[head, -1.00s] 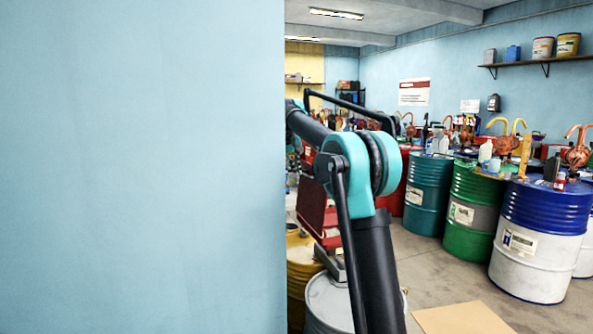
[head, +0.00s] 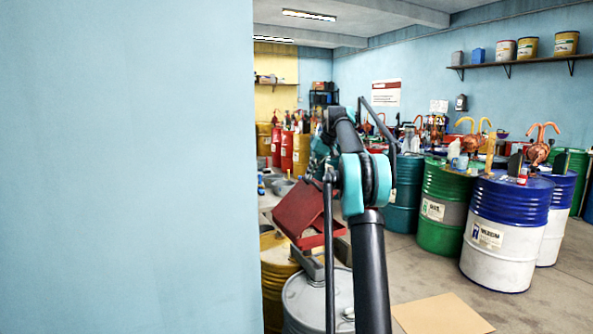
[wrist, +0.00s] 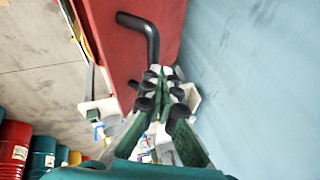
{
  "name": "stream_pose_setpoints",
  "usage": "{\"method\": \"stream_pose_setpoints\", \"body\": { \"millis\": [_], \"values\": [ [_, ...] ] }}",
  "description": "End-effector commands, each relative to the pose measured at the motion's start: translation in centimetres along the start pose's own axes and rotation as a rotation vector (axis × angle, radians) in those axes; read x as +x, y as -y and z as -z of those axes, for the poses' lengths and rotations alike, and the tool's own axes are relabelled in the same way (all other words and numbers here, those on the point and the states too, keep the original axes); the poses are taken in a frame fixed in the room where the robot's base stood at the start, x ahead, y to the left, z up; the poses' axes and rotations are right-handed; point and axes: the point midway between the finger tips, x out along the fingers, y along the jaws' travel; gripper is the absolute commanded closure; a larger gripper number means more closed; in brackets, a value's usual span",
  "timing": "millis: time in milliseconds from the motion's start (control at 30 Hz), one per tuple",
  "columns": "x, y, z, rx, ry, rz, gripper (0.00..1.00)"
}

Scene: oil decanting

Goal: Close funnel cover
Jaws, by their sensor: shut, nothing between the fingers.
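The funnel cover is a red panel (head: 298,208). In the head view it stands open at a slant above the grey funnel base (head: 318,266) on a light grey drum (head: 305,303). In the wrist view the red cover (wrist: 110,45) fills the upper middle, with a black bent handle (wrist: 148,32) on its face. My gripper (wrist: 166,80) is shut and empty, close to the cover and below the handle in the picture; I cannot tell whether it touches. In the head view my arm hides part of the cover's right side, and the fingertips cannot be made out.
A blue wall (head: 125,170) fills the left of the head view, and a wall (wrist: 265,80) is close at right in the wrist view. A yellow drum (head: 273,285) stands beside the funnel's drum.

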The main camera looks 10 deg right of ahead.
Motion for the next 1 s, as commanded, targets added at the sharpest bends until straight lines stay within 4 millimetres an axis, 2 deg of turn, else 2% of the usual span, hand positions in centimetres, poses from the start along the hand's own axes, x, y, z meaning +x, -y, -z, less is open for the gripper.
{"method": "stream_pose_setpoints", "body": {
  "millis": [33,200,500,700,1000],
  "values": [
    [0.3,-1.6,0.2,0.021,0.005,0.041,1.00],
    [1.7,-5.2,0.2,0.074,0.029,0.192,1.00],
    [4.9,-10.2,-0.2,0.071,0.031,0.190,1.00],
    [7.0,-12.6,-0.6,0.070,0.031,0.189,1.00],
    [8.9,-14.3,-1.1,0.069,0.031,0.188,1.00]
  ]
}}
